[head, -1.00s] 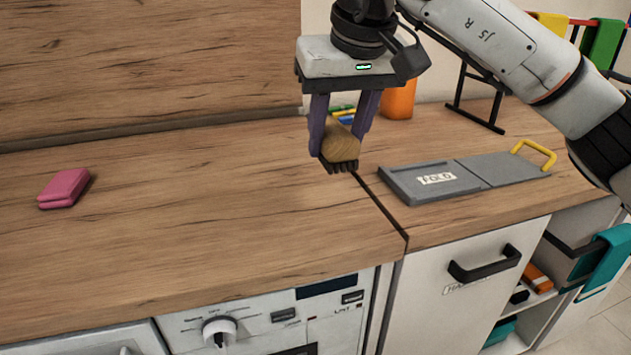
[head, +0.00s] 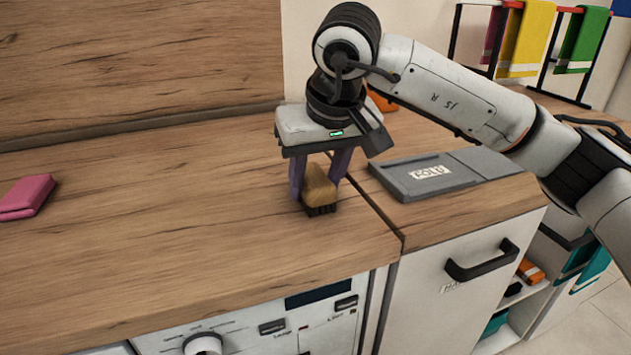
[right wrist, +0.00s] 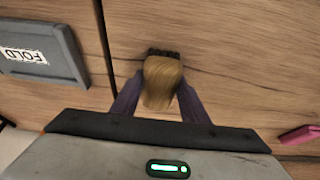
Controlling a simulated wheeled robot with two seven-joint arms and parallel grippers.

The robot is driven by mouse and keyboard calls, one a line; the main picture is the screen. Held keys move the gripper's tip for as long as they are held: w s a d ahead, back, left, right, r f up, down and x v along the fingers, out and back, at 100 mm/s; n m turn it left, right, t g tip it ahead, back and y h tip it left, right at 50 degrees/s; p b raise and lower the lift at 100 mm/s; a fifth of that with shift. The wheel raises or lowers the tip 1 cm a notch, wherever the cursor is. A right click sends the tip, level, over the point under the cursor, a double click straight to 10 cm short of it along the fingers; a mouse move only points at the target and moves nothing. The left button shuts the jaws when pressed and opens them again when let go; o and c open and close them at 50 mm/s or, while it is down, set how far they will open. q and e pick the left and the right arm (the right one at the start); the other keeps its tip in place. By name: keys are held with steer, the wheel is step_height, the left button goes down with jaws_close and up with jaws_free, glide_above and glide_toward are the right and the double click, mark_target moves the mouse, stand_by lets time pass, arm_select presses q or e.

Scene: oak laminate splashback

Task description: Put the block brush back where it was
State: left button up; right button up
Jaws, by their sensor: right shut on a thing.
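The block brush (head: 318,187) has a light wooden body and dark bristles that point down. My right gripper (head: 318,185) is shut on its wooden body, one purple finger on each side. The brush is at the wooden counter, left of the seam between the two worktop sections. Its bristles look at or just above the surface; I cannot tell if they touch. In the right wrist view, the brush (right wrist: 162,82) sits between the fingers with its bristles at the far end. My left gripper is not in view.
A grey folding board (head: 440,175) marked FOLD lies right of the seam. A folded pink cloth (head: 25,197) lies at the counter's far left. An orange item (head: 382,102) stands behind my gripper. Towels hang on racks (head: 525,40) at the back right. The counter's left middle is clear.

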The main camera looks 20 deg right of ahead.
steer(key=shift+r, duration=0.1)
steer(key=o, duration=1)
steer(key=shift+c, duration=0.2)
steer(key=shift+s+r, duration=0.1)
steer(key=shift+r, duration=0.25)
steer(key=p+v, duration=0.1)
steer(key=v, duration=1)
steer(key=shift+r, duration=0.15)
